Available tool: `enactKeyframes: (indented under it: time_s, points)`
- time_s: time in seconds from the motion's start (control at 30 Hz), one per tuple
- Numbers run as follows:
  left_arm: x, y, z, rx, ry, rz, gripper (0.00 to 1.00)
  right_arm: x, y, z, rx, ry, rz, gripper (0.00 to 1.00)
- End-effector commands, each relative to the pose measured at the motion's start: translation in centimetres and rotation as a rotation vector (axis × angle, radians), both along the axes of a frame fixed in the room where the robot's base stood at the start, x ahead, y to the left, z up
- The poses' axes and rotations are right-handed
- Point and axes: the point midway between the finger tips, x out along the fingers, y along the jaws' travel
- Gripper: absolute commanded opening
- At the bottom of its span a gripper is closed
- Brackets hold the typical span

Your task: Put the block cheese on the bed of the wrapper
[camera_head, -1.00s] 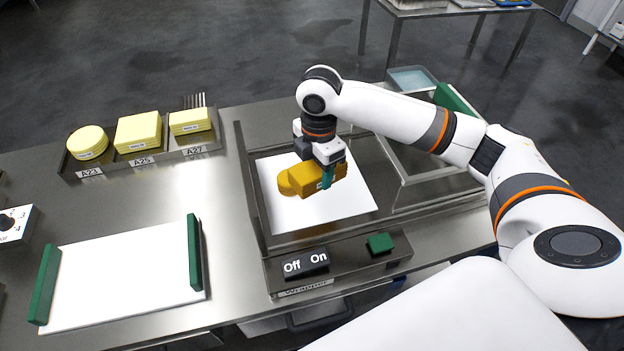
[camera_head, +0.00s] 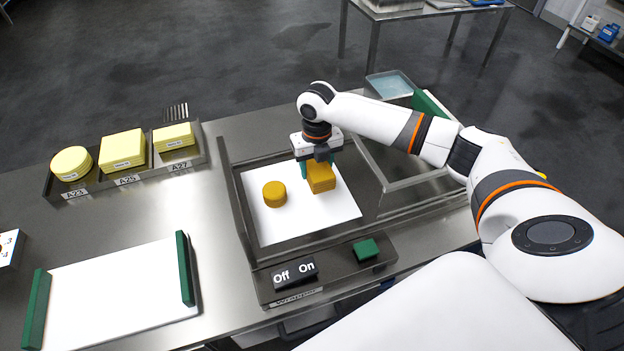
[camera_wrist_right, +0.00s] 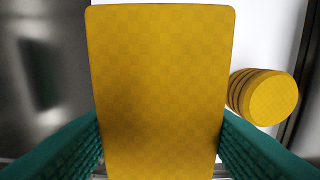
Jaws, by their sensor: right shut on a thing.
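The block cheese (camera_head: 320,177) is an orange-yellow block over the right part of the wrapper's white bed (camera_head: 330,212). My right gripper (camera_head: 318,166) is shut on it from above, with a teal finger on either side. In the right wrist view the block (camera_wrist_right: 160,85) fills the middle between the two fingers. Whether the block touches the bed cannot be told. A round orange-yellow cheese (camera_head: 274,194) stands on the bed to the left of the block, apart from it; it also shows in the right wrist view (camera_wrist_right: 268,97). My left gripper is not in view.
The wrapper's front panel has an Off/On switch (camera_head: 295,273) and a green button (camera_head: 366,249). A tray (camera_head: 205,150) of pale cheeses stands at the back left. A white board (camera_head: 115,295) with green end bars lies at the front left. Bare steel table lies between them.

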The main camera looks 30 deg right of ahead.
Motion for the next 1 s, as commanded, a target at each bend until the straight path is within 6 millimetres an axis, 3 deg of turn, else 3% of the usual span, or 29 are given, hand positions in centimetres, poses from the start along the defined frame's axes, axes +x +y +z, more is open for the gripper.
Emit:
enactKeyframes:
  time_s: [0.43,0.8,0.83,0.93,1.0]
  points:
    - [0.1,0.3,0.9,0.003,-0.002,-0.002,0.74,0.0,0.1,-4.7,0.002,0.0,-0.001,0.2]
    - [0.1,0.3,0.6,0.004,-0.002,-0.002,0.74,0.1,0.0,-5.3,0.001,-0.002,-0.002,0.2]
    - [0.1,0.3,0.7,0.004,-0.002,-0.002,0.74,0.0,0.0,-5.3,0.001,-0.002,-0.002,0.56]
    - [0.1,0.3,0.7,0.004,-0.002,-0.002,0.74,0.0,0.0,-5.2,0.001,-0.001,-0.002,0.72]
    - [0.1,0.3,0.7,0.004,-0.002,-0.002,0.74,0.0,0.0,-5.2,0.001,-0.001,-0.002,0.74]
